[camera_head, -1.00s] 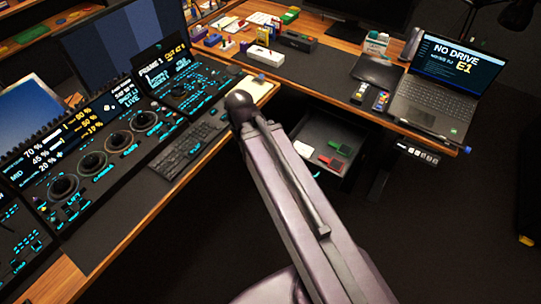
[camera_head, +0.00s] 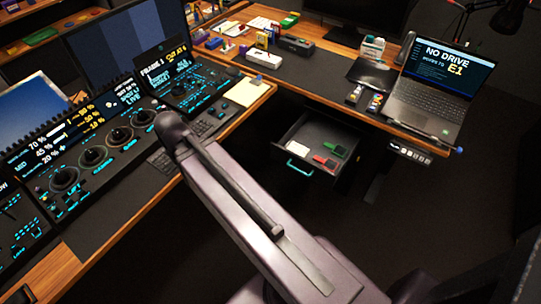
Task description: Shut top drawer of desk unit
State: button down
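The top drawer (camera_head: 318,128) of the desk unit stands pulled out under the desk's right-hand part. Its turquoise handle (camera_head: 299,167) shows on its front edge. Inside lie a white item (camera_head: 301,148), a red item (camera_head: 328,163) and a green item (camera_head: 339,151). My arm runs from the bottom of the view up to the left, ending over the desk's front edge to the left of the drawer. My gripper is not visible. The lower part of the desk unit is dark and hard to make out.
An open laptop (camera_head: 428,103) sits at the desk's right. A trackball panel (camera_head: 95,155) and a keyboard (camera_head: 206,122) are on the left, with a yellow pad (camera_head: 249,91) near the inner corner. The dark floor (camera_head: 440,215) right of the drawer looks clear.

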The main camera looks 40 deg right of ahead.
aim_at(313, 128)
jog(key=u, duration=0.1)
jog(key=k, duration=1.1)
jog(key=z, duration=1.55)
jog(key=i, duration=0.55)
jog(key=u, duration=0.2)
